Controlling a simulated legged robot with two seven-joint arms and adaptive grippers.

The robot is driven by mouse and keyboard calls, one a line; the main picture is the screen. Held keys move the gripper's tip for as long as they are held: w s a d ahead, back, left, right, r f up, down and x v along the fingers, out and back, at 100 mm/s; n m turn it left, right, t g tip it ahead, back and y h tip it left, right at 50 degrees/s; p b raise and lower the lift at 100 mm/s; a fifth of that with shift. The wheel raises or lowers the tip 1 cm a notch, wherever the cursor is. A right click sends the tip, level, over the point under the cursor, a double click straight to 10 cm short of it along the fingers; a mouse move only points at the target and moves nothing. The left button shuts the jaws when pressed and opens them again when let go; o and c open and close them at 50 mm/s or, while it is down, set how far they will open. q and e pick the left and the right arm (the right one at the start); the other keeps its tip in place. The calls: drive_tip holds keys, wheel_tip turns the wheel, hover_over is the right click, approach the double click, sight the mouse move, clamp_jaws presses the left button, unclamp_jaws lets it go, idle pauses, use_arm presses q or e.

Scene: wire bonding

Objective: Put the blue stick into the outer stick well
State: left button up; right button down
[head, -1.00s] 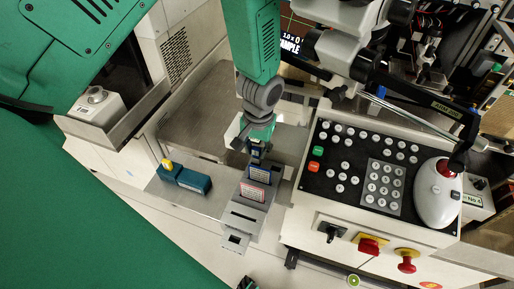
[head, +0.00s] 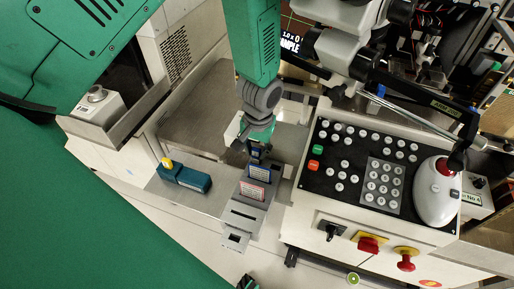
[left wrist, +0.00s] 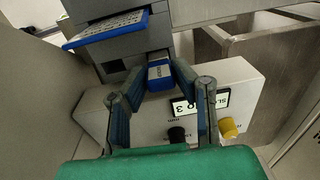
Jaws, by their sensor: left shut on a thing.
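My left gripper (head: 258,152) points down over the far end of the grey holder block (head: 240,217). In the left wrist view its fingers (left wrist: 160,85) are shut on the blue stick (left wrist: 159,76), which has a pale label on its face. The stick is close against the grey block (left wrist: 122,48) there. A dark square opening (left wrist: 115,66) shows in the block just left of the stick. Whether the stick's lower end is inside a well is hidden. A small dark and green tip (head: 247,283) at the bottom edge may be my right gripper, mostly cut off.
A blue-edged card (head: 258,172) and a red-edged card (head: 252,192) stand in the block. A teal box with a yellow knob (head: 186,178) lies to the left. A control panel (head: 370,175) with buttons and a white mouse-like handle (head: 438,195) stands close on the right.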

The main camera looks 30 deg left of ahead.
sight(258, 151)
use_arm(q)
drive_tip(key=shift+f+b, duration=0.45)
drive_tip(key=shift+f, duration=0.65)
drive_tip(key=o, duration=1)
drive_tip(key=shift+o, duration=0.2)
drive_tip(key=shift+r, duration=0.1)
drive_tip(key=shift+r, duration=0.2)
drive_tip(key=r, duration=1.1)
drive_tip(key=shift+d+r, duration=0.2)
drive_tip(key=shift+d, duration=0.15)
drive_tip(key=shift+s+f, duration=0.1)
